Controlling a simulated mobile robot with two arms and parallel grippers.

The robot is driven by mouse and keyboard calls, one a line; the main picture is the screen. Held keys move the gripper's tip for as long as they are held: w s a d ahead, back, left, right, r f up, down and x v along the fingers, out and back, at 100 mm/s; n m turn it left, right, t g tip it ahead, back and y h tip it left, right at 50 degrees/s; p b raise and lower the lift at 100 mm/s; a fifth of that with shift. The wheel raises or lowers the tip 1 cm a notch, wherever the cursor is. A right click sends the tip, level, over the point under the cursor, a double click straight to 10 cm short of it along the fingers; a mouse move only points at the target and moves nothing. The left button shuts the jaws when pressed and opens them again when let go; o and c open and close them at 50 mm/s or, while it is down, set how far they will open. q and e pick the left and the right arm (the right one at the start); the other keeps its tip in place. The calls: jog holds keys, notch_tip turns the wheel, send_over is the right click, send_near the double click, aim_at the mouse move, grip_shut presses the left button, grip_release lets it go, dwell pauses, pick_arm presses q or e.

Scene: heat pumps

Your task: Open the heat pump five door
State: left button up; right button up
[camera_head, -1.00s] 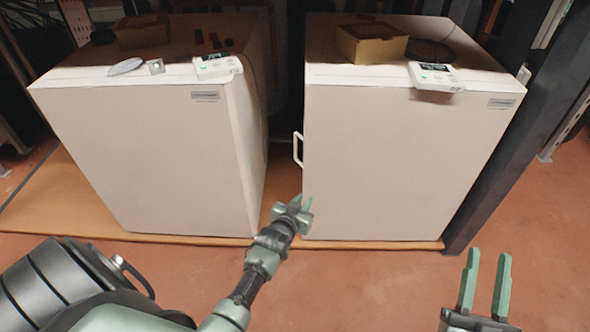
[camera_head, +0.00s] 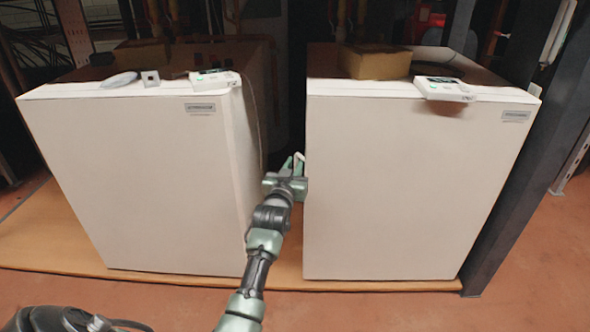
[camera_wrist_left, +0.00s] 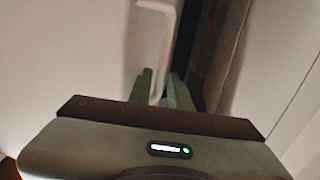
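Two white heat pump cabinets stand side by side. The right one (camera_head: 400,190) has a white loop handle (camera_head: 299,158) on its left edge; the left one (camera_head: 130,185) stands across a dark gap. The labels are too small to read a number. My left gripper (camera_head: 293,163) is at the handle, in front of the gap. In the left wrist view the handle (camera_wrist_left: 153,40) runs down toward the space between my left fingers (camera_wrist_left: 161,90), which stand apart. Contact cannot be told. The door on the right cabinet looks closed. My right gripper is out of view.
A cardboard-coloured box (camera_head: 375,62) and a white controller (camera_head: 443,88) sit on top of the right cabinet. A dark post (camera_head: 520,160) stands close at its right. The red-brown floor (camera_head: 535,260) in front is clear.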

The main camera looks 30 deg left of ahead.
pick_arm(q)
jog(key=shift+w+a, duration=0.1)
jog(key=shift+w, duration=0.15)
jog(key=shift+c, duration=0.3)
grip_shut()
dwell(1.0)
